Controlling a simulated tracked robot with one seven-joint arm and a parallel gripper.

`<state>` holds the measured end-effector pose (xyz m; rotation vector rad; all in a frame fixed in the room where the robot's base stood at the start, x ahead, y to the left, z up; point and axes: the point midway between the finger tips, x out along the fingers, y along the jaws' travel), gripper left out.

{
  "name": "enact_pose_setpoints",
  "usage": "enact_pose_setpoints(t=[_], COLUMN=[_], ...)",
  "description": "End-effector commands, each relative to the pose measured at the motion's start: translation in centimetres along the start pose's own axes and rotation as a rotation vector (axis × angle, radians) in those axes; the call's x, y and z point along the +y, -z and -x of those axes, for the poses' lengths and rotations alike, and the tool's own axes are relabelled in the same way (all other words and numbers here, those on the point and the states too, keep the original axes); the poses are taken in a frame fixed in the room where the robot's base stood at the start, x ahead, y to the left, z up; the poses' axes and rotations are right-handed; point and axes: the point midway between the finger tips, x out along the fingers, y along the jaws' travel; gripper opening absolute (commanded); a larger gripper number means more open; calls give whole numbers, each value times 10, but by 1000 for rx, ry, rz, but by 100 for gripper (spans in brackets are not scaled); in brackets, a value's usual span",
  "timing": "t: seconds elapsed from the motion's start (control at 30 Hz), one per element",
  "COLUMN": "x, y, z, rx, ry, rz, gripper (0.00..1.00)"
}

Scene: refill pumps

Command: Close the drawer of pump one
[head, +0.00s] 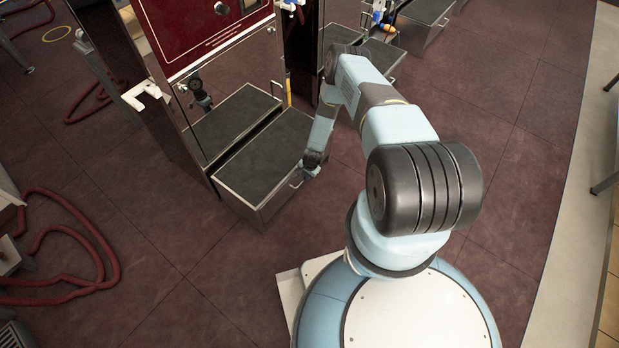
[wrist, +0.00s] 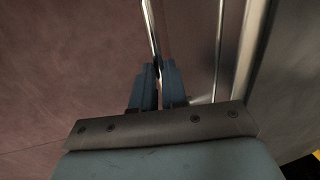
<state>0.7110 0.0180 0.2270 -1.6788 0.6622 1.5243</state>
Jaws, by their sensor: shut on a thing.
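The drawer (head: 262,160) of the nearest pump is pulled well out, low above the floor. Its inside has a dark bottom and its front is metal. The pump (head: 213,60) has a dark red upper panel and a mirror-like steel lower front. My gripper (head: 311,167) is at the drawer's front, at the handle (head: 297,181). In the wrist view my gripper's blue fingers (wrist: 158,75) are shut on the bar-shaped handle (wrist: 152,30). The fingertips are hard to make out in the head view. No number naming the pump is readable.
Another open drawer (head: 425,25) shows at the top right. Red hoses (head: 80,245) lie on the floor at the left. A white bracket (head: 145,95) sticks out at the pump's left side. The dark red tiled floor right of my arm is clear.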

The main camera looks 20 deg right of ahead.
Motion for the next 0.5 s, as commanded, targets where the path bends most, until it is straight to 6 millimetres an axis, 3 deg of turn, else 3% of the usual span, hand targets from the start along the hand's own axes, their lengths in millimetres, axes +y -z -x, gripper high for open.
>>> enact_pose_setpoints(t=[0.17, 0.2, 0.43, 0.5], x=[-7, -7, -6, -5], y=[1, 0, 0, 0], z=[0, 0, 0, 0], rx=[4, 4, 3, 3], ry=[10, 11, 9, 8], rz=[1, 1, 1, 1], gripper=[0, 16, 38, 38])
